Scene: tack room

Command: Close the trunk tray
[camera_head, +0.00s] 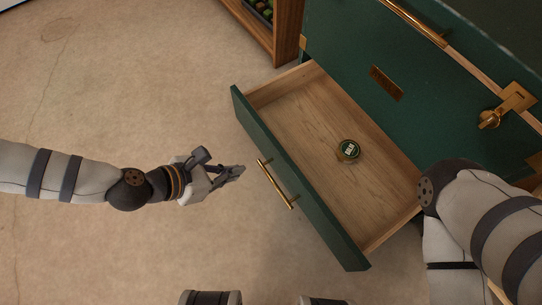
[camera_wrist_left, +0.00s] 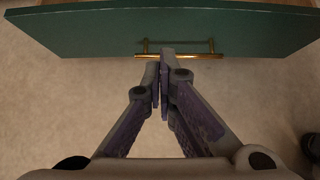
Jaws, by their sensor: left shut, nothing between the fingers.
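The trunk tray (camera_head: 310,110) is a wooden drawer with a dark green front, pulled well out of the green trunk (camera_head: 360,55). Its brass bar handle (camera_head: 279,184) is on the front panel and also shows in the left wrist view (camera_wrist_left: 180,56). My left gripper (camera_head: 240,170) is shut and empty, in front of the tray, close to the handle. In the left wrist view its fingertips (camera_wrist_left: 163,62) reach the handle's lower edge; I cannot tell whether they touch. My right gripper is out of view.
A wooden shelf unit (camera_head: 288,30) with small items stands at the top, left of the trunk. The trunk has a brass latch (camera_head: 490,118). My right arm is by the tray's right end. The floor (camera_head: 100,100) at left is clear.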

